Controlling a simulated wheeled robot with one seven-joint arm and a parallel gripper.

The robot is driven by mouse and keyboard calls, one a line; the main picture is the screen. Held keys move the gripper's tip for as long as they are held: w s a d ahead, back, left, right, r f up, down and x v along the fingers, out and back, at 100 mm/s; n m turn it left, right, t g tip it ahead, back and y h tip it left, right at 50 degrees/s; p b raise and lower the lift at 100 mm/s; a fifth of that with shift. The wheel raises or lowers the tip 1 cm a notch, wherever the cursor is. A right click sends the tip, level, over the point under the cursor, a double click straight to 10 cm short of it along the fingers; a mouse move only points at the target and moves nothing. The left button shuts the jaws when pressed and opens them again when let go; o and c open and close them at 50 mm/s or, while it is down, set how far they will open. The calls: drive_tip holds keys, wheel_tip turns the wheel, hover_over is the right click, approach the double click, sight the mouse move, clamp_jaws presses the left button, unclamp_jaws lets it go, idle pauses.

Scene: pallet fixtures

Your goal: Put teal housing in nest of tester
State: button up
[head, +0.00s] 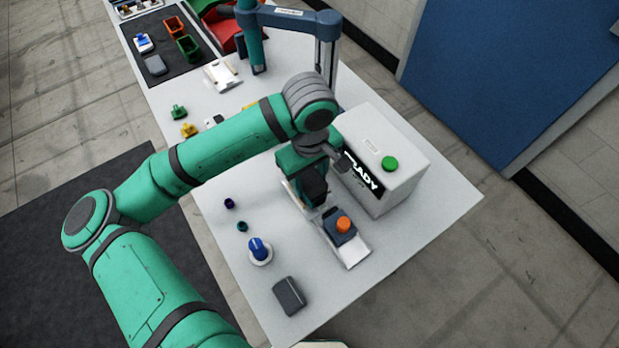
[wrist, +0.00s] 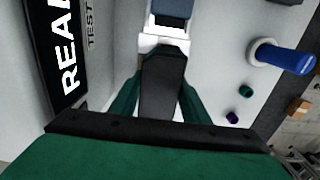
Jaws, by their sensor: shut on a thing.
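The tester (head: 385,150) is a white box with a green button and a READY panel, which also shows in the wrist view (wrist: 62,50). A white fixture (head: 355,253) lies along its front, likely the nest. A slate-blue block (head: 340,236) with an orange knob sits on it, partly seen in the wrist view (wrist: 173,8). My gripper (head: 314,200) is over the upper-left end of this fixture, shut on a dark piece (wrist: 163,85) between green fingers. The piece does not look clearly teal. Whether it touches the fixture cannot be told.
A blue-grey gantry (head: 328,50) and a dark mat with bins (head: 165,40) are farther back.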

drive_tip(key=shift+f, duration=0.4)
idle(0.3)
drive_tip(key=o, duration=1.2)
wheel_tip(320, 180, up, 11)
drive_tip(key=shift+f, duration=0.1)
